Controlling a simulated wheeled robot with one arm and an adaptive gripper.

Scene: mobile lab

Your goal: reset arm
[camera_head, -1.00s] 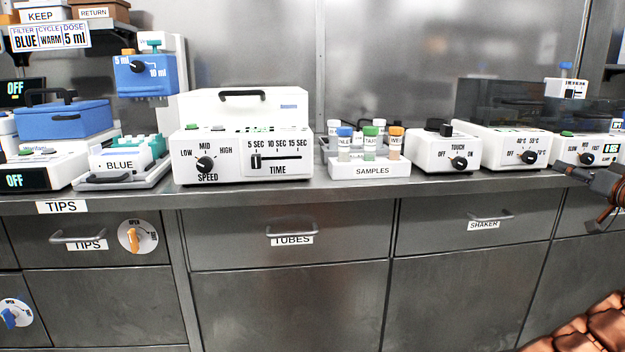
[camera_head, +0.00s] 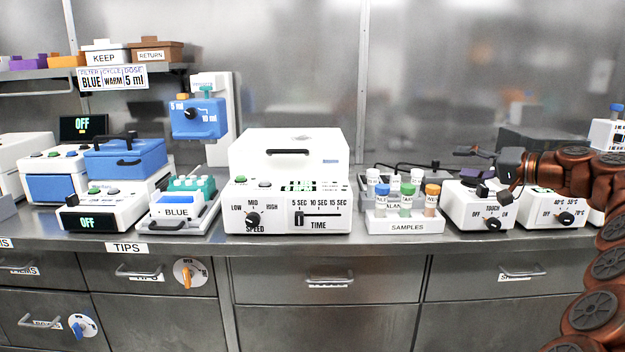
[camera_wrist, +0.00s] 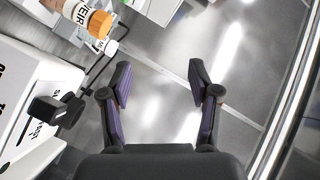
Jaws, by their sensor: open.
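My gripper (camera_head: 476,162) is at the right in the head view, at the end of my copper-coloured arm, above the back of the touch mixer with the OFF/ON knob. In the wrist view my gripper (camera_wrist: 160,85) shows two dark fingers with purple pads, spread apart. Nothing is between them; behind them is bare metal surface. The white touch mixer (camera_head: 463,212) is below and beside the fingers, and its dark top shows at the left of the wrist view (camera_wrist: 48,112).
A samples rack (camera_head: 405,226) with several capped tubes stands left of the mixer. An orange-capped tube (camera_wrist: 98,22) is near the upper left in the wrist view. A centrifuge-like white machine (camera_head: 288,190) is mid-bench. The back wall (camera_head: 440,80) above is clear.

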